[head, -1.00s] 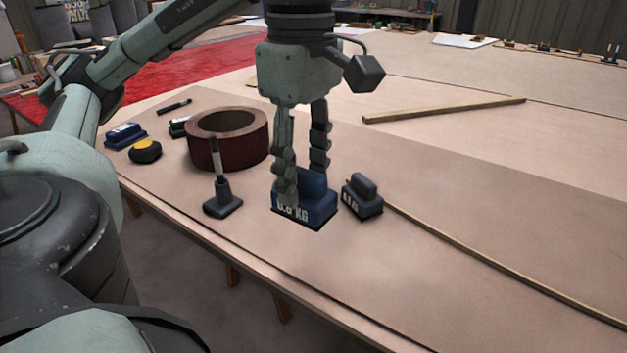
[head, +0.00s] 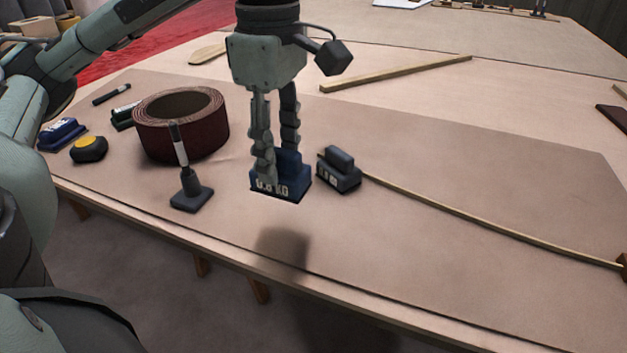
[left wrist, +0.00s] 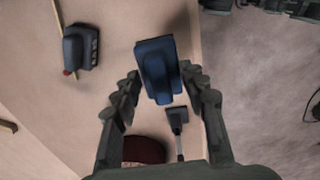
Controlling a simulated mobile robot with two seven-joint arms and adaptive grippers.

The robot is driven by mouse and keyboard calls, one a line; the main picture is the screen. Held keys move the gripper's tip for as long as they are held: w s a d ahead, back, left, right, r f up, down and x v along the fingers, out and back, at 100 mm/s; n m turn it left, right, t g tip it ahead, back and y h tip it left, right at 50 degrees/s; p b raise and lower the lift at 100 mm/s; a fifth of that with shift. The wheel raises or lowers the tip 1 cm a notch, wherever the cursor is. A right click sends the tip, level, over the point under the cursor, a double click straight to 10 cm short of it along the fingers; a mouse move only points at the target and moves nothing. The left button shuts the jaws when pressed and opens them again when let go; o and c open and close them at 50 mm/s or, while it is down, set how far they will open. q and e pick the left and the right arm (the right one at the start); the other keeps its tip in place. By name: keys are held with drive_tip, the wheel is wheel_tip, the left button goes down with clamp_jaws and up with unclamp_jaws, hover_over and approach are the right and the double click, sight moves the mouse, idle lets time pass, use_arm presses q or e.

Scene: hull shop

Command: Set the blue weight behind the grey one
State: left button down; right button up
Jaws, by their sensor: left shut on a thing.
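The blue weight (head: 290,172), with pale lettering on its front, is held upright between the fingers of my left gripper (head: 276,150). It also shows between the fingers in the left wrist view (left wrist: 157,70). Its underside is hidden, and I cannot tell for sure how far it is above the table. The smaller dark grey weight (head: 338,176) stands on the table just right of the blue one, with a narrow gap in the picture. In the left wrist view the grey weight (left wrist: 80,47) lies up and left, clear of the fingers.
A yellow-topped black puck (head: 89,149) and another blue weight (head: 62,135) lie farther left. A thin wooden strip (head: 480,217) runs right from the grey weight.

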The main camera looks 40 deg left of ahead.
use_arm(q)
drive_tip(key=w+f, duration=0.4)
drive_tip(key=w+d+f, duration=0.1)
drive_tip(key=w+f, duration=0.1)
drive_tip(key=f, duration=0.1)
drive_tip(key=shift+w+f+p, duration=0.1)
drive_tip(key=shift+w+p, duration=0.25)
drive_tip(key=shift+p, duration=0.05)
drive_tip(key=shift+f, duration=0.35)
use_arm(e)
drive_tip(key=shift+s+a+f, duration=0.1)
drive_tip(key=shift+a+f, duration=0.1)
drive_tip(key=shift+f, duration=0.4)
drive_tip(key=shift+s+a+f, duration=0.1)
drive_tip(key=shift+a+f, duration=0.05)
drive_tip(key=shift+f, duration=0.45)
use_arm(q)
drive_tip(key=shift+f, duration=0.1)
